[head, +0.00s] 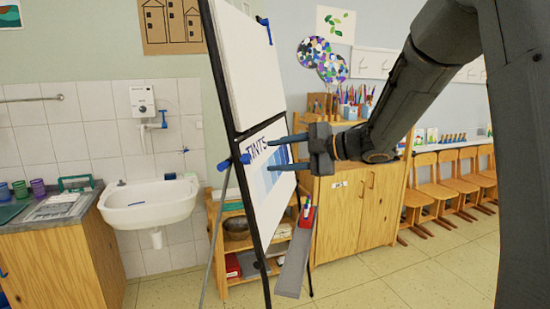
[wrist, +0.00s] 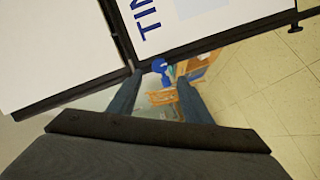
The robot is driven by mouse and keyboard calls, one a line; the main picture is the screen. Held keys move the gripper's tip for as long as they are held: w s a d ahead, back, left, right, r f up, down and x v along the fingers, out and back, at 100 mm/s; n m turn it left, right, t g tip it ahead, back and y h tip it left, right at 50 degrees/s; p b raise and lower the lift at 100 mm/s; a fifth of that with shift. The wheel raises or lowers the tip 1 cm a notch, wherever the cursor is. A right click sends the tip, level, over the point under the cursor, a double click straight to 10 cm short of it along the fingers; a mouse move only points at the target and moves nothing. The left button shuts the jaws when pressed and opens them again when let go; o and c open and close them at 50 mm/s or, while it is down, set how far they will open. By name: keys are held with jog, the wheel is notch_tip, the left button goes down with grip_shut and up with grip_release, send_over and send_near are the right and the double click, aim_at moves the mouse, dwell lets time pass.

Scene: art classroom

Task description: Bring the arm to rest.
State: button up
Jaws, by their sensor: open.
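My gripper (head: 284,154) is at the end of my dark arm, which reaches in from the right in the head view. Its two blue-grey fingers are apart, with nothing between them. They point left toward the easel (head: 240,150), in front of the board with the printed sheet reading "TINTS" (head: 268,172). I cannot tell whether the fingertips touch the board. In the wrist view the gripper (wrist: 155,82) shows its spread fingers near the edge of the board, with the lettered sheet (wrist: 185,20) above them.
A grey tray (head: 293,265) with a red object (head: 307,215) is low at the easel. A white sink (head: 148,203) and a counter (head: 50,212) stand at left. A wooden cabinet (head: 345,215) is behind the gripper, with chairs (head: 450,180) at right. The floor (head: 400,280) at front right is clear.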

jog(key=s+d+f+m+t+h+b, duration=0.2)
jog(key=d+f+m+t+h, duration=0.1)
jog(key=d+f+m+h, duration=1.15)
jog(key=s+a+f+m+g, duration=0.1)
jog(key=s+f+m+g, duration=0.3)
jog(key=s, duration=0.9)
jog(key=s+f+m+g+y, duration=0.1)
jog(key=s+f+m+g, duration=0.4)
jog(key=s+f, duration=0.4)
jog(key=s+m, duration=0.1)
jog(key=s, duration=0.3)
jog(key=shift+a+b, duration=0.3)
jog(key=shift+a, duration=0.1)
jog(key=shift+w+f, duration=0.1)
